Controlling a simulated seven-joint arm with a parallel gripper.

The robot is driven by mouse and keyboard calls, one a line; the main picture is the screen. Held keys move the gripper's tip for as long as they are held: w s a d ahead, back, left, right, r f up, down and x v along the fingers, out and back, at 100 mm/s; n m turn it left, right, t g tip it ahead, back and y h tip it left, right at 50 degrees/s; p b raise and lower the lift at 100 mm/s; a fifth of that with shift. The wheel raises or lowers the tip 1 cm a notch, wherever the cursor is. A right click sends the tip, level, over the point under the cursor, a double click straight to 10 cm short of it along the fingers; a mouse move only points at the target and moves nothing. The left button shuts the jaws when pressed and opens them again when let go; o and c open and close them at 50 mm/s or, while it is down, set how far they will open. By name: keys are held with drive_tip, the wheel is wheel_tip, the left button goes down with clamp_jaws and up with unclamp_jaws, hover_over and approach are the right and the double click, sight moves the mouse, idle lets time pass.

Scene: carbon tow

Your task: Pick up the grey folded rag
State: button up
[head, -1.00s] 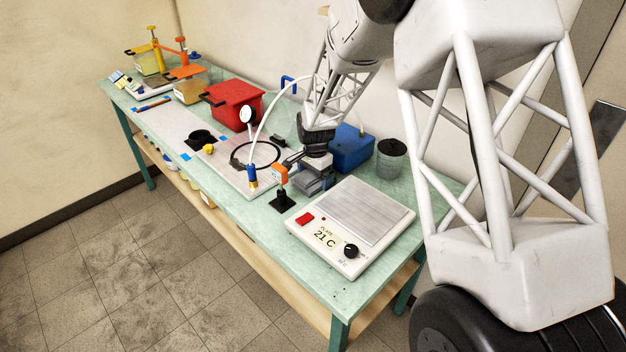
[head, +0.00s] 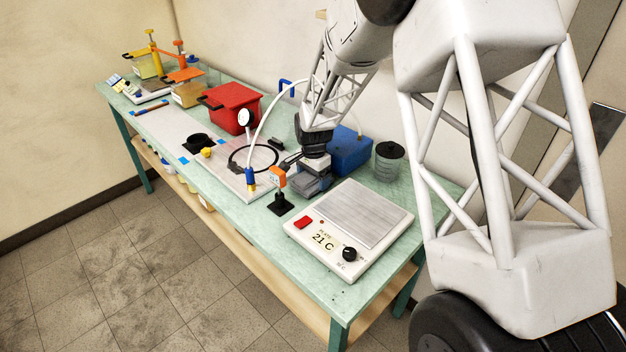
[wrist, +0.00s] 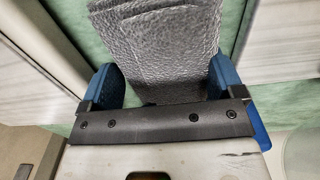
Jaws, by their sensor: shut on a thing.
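The grey folded rag (wrist: 165,50) fills the upper middle of the wrist view, with layered folds at its far end. My gripper (wrist: 165,85) has a blue-padded finger against each side of it and is shut on it. In the head view my gripper (head: 309,184) is low over the bench, between the hot plate and the blue box. The rag (head: 308,187) shows there only as a small grey patch under the wrist. I cannot tell from these frames whether it is clear of the bench.
A hot plate (head: 350,228) reading 21 C stands just in front. A blue box (head: 350,150) and a dark cup (head: 389,160) are behind. An orange-topped stand (head: 279,190), a plate with a black ring (head: 238,172) and a red bin (head: 234,107) lie to the left.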

wheel_tip(320, 180, up, 9)
drive_tip(key=shift+r, duration=0.1)
idle(0.4)
drive_tip(key=shift+a, duration=0.1)
idle(0.5)
drive_tip(key=w+a, duration=0.6)
drive_tip(key=a, duration=0.7)
hover_over(233, 165)
drive_tip(key=shift+w+a+f, duration=0.15)
drive_tip(key=shift+a+f, duration=0.05)
drive_tip(key=shift+f, duration=0.9)
drive_tip(key=shift+f, duration=0.1)
drive_tip(key=shift+f, duration=2.35)
drive_tip(key=shift+f, duration=0.65)
drive_tip(key=shift+d, duration=0.15)
